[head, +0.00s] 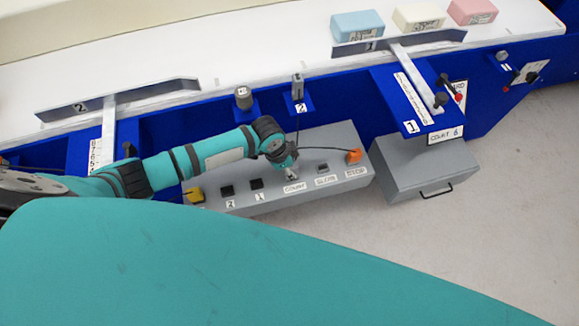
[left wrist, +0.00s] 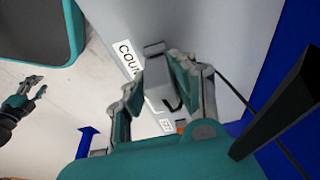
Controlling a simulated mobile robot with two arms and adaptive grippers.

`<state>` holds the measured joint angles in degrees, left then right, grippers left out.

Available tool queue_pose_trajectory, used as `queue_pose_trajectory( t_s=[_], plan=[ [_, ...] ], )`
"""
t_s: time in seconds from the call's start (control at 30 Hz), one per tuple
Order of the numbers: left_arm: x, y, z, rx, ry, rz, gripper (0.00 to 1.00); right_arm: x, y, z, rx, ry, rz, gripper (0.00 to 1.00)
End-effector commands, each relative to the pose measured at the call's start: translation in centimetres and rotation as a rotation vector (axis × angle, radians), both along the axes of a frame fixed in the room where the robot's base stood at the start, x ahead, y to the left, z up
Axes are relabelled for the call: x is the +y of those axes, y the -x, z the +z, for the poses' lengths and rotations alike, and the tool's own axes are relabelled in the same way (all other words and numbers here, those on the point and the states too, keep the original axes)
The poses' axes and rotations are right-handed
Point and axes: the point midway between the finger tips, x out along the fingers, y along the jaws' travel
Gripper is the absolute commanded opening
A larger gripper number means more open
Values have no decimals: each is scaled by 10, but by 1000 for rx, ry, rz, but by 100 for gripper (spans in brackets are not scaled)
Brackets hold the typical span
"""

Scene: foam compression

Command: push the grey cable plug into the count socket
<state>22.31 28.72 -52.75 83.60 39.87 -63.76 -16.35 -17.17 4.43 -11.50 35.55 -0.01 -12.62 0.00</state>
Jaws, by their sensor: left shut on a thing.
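My left gripper (head: 290,175) is over the COUNT label (head: 294,187) on the grey control box (head: 335,140). In the left wrist view its fingers (left wrist: 158,88) are shut on the grey cable plug (left wrist: 160,92). The plug's far end is close to the box face beside the COUNT label (left wrist: 127,60). The count socket is hidden by the gripper and plug, so I cannot tell whether the plug is seated. My right gripper (left wrist: 40,86) shows at the left of the left wrist view, apart from the box, with its fingers spread and empty.
Black buttons (head: 257,183) and a yellow part (head: 194,195) are left of COUNT. A grey case (head: 425,168) stands right of the box. Foam blocks (head: 418,17) lie on the white bench.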

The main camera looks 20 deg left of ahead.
Motion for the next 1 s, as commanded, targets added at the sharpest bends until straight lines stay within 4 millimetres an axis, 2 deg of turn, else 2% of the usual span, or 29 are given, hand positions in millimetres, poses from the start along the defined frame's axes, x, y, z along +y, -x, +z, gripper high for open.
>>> queue_pose_trajectory(
  t_s=[0.47, 0.5, 0.7, 1.0],
  plan=[
    [0, 0, -10, 0, 0, 0, 0, -1, 0, -6, 0, 1, 0, 40],
    [0, 0, -10, 0, 0, 0, 27, -1, 0, -6, 0, 1, 0, 40],
    [0, 0, -10, 0, 0, 0, 52, -2, 0, -6, 0, 3, 1, 40],
    [0, 0, -10, 0, 0, 0, 52, -4, 0, -6, 0, 4, 1, 40]
  ],
)
